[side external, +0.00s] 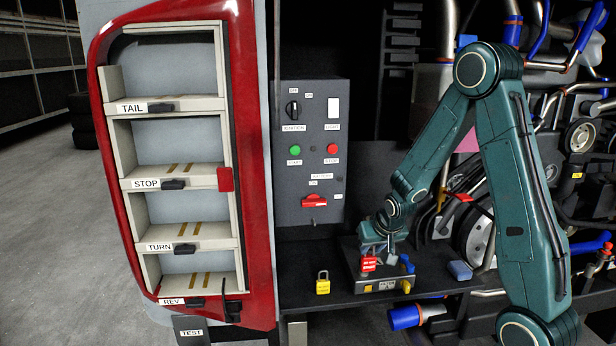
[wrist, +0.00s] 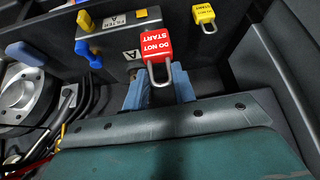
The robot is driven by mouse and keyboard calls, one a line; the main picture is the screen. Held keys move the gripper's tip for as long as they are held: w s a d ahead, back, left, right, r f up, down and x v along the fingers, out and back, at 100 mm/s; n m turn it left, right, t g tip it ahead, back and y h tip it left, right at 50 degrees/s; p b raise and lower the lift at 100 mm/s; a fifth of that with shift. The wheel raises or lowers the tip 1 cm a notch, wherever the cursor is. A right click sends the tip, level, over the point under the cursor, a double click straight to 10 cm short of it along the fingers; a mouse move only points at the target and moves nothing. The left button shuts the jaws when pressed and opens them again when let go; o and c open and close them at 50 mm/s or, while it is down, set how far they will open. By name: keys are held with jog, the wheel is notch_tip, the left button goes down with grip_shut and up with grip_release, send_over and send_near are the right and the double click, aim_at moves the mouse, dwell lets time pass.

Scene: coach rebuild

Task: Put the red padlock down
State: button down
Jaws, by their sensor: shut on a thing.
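The red padlock (side external: 368,265) has a label reading "DO NOT START" in the wrist view (wrist: 158,45). My gripper (side external: 374,250) is shut on it; in the wrist view the blue-grey fingers (wrist: 159,85) sit on both sides of its metal shackle. The padlock's body points away from my wrist. In the side view it is in front of or over the dark box on the ledge; I cannot tell whether it touches anything below.
A yellow padlock (side external: 322,284) stands on the dark ledge left of the box (side external: 359,284). The box carries a label and blue and yellow parts. A blue block (side external: 459,270) lies to the right. A grey switch panel (side external: 312,150) rises behind. Bare ledge shows left of the yellow padlock.

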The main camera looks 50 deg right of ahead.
jog(key=shift+w, duration=0.1)
jog(key=w+a, duration=0.5)
jog(key=w, duration=0.4)
jog(key=w+a, duration=0.5)
jog(key=w, duration=0.3)
notch_tip(320, 180, down, 7)
jog(key=shift+d+r, duration=0.15)
jog(key=shift+d, duration=0.2)
notch_tip(320, 180, down, 4)
jog(key=shift+r, duration=0.15)
jog(key=shift+w+f, duration=0.25)
jog(key=shift+f, duration=0.3)
jog(key=shift+f, duration=0.1)
